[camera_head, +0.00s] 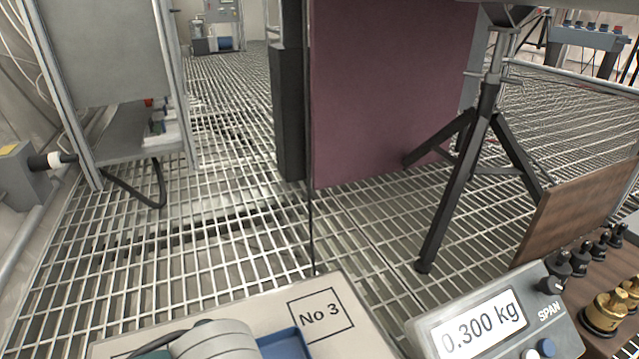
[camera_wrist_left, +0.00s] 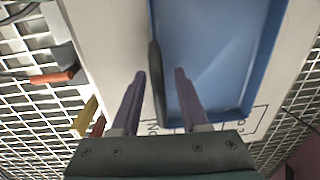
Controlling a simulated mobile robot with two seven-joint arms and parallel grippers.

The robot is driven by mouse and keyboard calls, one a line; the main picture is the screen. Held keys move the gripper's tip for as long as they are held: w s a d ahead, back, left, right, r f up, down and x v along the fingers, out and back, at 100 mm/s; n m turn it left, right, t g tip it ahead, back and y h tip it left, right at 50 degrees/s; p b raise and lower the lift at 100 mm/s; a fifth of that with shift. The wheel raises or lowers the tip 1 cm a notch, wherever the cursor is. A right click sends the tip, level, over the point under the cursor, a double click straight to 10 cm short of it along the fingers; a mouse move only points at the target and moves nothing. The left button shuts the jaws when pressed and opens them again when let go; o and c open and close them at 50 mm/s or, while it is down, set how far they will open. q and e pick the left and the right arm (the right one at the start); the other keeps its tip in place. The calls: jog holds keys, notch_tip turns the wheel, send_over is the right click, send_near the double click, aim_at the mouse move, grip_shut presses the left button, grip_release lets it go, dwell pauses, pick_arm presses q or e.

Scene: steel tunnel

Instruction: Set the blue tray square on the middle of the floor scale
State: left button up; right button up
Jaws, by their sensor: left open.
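The blue tray (camera_wrist_left: 215,60) lies on the pale plate of the floor scale (camera_wrist_left: 105,35). In the head view only a corner of the tray (camera_head: 285,345) shows at the bottom edge, close to the "No 3" frame on the scale plate (camera_head: 255,305). A dark upright bar (camera_wrist_left: 155,80) runs along the tray's near-left side in the wrist view. My left gripper (camera_wrist_left: 160,75) is open, one finger on each side of that bar; contact cannot be told. A grey part of my left arm covers some of the plate in the head view. My right gripper is out of view.
The scale display (camera_head: 478,323) reads 0.300 kg, right of the plate. Brass and black weights (camera_head: 605,312) stand on a wooden board beside it. A black tripod (camera_head: 470,150) and a maroon panel (camera_head: 390,90) stand beyond.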

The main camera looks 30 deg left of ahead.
pick_arm(q)
jog(key=r+p, duration=0.2)
jog(key=r, duration=0.1)
jog(key=r+p, duration=0.3)
jog(key=r, duration=0.1)
jog(key=r+p, duration=0.3)
jog(key=shift+s+d+r, duration=0.15)
jog(key=shift+s+d, duration=0.05)
jog(key=shift+d, duration=0.05)
jog(key=s+a+r+n+t, duration=0.1)
jog(key=s+a+r+n, duration=0.1)
jog(key=r, duration=0.5)
jog(key=s+a+r+n+t, duration=0.2)
jog(key=r+n, duration=0.2)
jog(key=r, duration=0.3)
jog(key=shift+s+r+h, duration=0.3)
jog(key=shift+r+h, duration=0.1)
